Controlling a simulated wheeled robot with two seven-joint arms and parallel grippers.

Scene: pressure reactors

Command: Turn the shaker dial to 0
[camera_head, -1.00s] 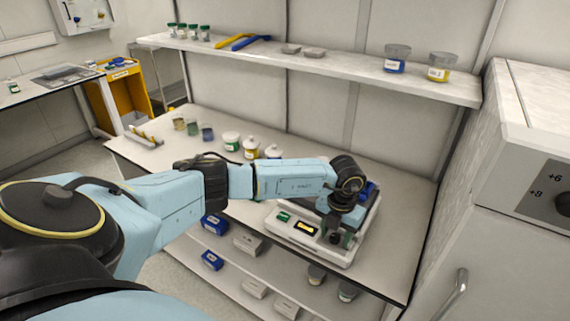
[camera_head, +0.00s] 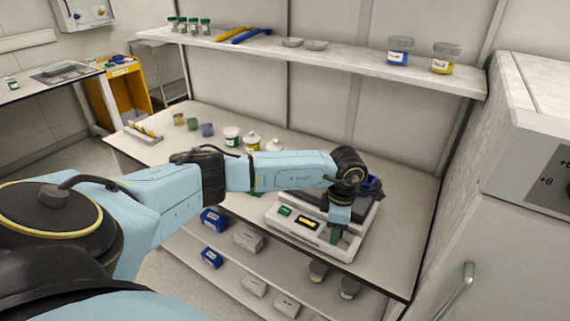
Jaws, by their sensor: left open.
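The shaker (camera_head: 284,222) is a white box with a dark top on the bench. Its front carries a green button (camera_head: 284,211) and a lit yellow display (camera_head: 307,223). I cannot read the number on the display. My left gripper (camera_head: 337,236) points down at the right end of the shaker's front panel, where the dial is hidden behind it. Its jaws are open around that spot; I cannot tell whether they touch the dial. My right gripper does not show.
Several jars (camera_head: 231,136) stand on the bench (camera_head: 410,215) behind my forearm. A shelf (camera_head: 340,64) above holds containers, blue and yellow tools and small dishes. A white cabinet (camera_head: 530,130) stands close on the right. A lower shelf holds small boxes.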

